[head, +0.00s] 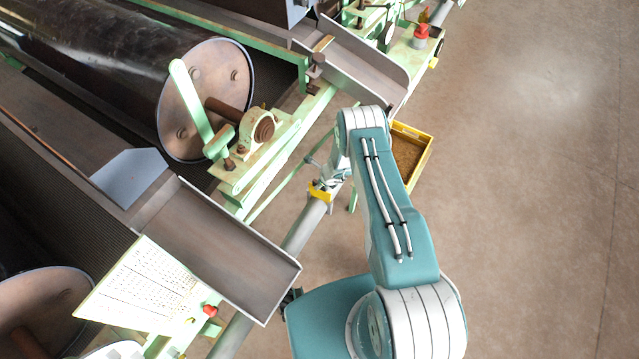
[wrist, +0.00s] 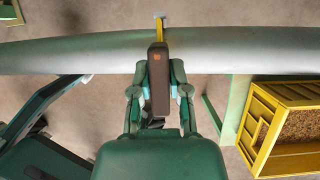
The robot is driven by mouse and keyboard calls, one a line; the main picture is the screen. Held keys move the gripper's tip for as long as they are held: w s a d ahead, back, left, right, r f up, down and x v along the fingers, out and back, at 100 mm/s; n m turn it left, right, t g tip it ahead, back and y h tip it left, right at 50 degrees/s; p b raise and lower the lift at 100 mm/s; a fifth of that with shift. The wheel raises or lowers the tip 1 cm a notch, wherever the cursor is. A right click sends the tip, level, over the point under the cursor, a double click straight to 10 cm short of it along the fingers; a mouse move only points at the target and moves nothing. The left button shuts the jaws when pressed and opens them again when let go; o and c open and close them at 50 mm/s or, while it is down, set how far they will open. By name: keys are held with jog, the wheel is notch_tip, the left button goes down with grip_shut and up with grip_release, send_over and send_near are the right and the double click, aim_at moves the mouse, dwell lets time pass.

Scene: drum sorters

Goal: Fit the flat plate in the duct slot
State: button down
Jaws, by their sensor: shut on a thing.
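My gripper (wrist: 159,85) is shut on a dark brown flat piece with a small orange mark, which I take to be the flat plate (wrist: 158,82). The plate stands out between the fingers, over the grey duct (wrist: 240,52). A narrow yellow collar (wrist: 186,35), which seems to hold the slot, crosses the duct right behind the plate's far end. The plate hides much of the collar, and I cannot tell whether they touch. In the head view the yellow collar (head: 321,190) sits on the duct (head: 303,228), left of my arm; my gripper is mostly hidden there.
A yellow crate (head: 424,165) with brown granular contents stands right of the duct; it also shows in the wrist view (wrist: 262,125). A green-framed drum machine (head: 205,100) and metal chutes (head: 215,245) fill the left. The floor at right (head: 540,200) is clear.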

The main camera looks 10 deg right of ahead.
aim_at(320, 190)
jog(key=shift+f, duration=2)
jog(key=c, duration=0.5)
grip_release()
jog(key=shift+c, duration=0.2)
jog(key=v, duration=1.2)
jog(key=shift+w+a, duration=0.1)
